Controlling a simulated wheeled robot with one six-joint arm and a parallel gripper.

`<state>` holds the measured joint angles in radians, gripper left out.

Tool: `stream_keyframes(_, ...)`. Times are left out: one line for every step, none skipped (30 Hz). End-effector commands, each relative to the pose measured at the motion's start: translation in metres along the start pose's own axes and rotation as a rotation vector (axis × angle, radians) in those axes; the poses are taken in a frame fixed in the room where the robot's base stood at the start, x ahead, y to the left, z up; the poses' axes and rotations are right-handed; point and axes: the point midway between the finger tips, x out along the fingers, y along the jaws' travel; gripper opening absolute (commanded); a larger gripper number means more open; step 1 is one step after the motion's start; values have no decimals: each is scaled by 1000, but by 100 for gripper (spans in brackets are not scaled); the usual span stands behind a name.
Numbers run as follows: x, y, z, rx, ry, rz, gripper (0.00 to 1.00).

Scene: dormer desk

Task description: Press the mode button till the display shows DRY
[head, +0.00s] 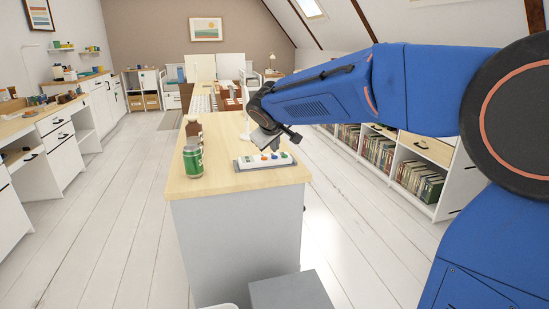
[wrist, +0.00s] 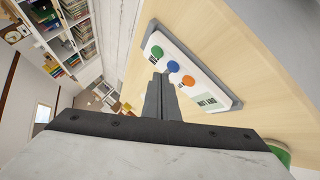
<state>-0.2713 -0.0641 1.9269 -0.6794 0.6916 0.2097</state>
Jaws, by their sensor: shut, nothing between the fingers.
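A white control panel with a grey border (head: 238,164) lies on the near end of the wooden counter. It also shows in the wrist view (wrist: 208,82), with a green button (wrist: 157,51), a blue button (wrist: 173,66) and an orange button (wrist: 189,81) in a row. A small pale label or display (wrist: 206,101) with dark lettering sits beyond the orange button; I cannot read it surely. My gripper (head: 268,140) is above the panel, pointing down. In the wrist view its shut, empty fingers (wrist: 160,79) end beside the blue and orange buttons; I cannot tell whether they touch.
A green can (head: 193,162) stands left of the panel, with brown bottles (head: 194,133) behind it. A white lamp-like stand (head: 247,125) is behind the panel. The counter's near edge is close in front. A bookshelf (head: 420,175) stands at the right.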

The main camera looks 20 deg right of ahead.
Motion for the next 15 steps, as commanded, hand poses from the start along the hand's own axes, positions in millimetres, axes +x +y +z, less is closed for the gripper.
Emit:
stream_keyframes(-1,1,-1,1,1,0,0)
stream_keyframes(-2,2,-2,1,1,0,0)
stream_keyframes(-4,3,-3,1,1,1,0)
stream_keyframes(-5,4,-4,2,1,1,0)
stream_keyframes(-6,5,-5,2,1,1,0)
stream_keyframes(-8,6,-6,1,1,1,0)
stream_keyframes(-10,8,-8,1,1,1,0)
stream_keyframes(-12,9,-9,0,2,1,0)
stream_keyframes(-14,11,-11,1,2,1,0)
stream_keyframes(-16,12,-12,2,2,1,0)
stream_keyframes(-18,13,-13,2,1,1,0)
stream_keyframes(-20,15,-14,2,1,1,0)
stream_keyframes(-22,16,-16,1,1,1,0)
stream_keyframes(-23,17,-17,1,2,1,0)
stream_keyframes(-26,19,-19,1,2,1,0)
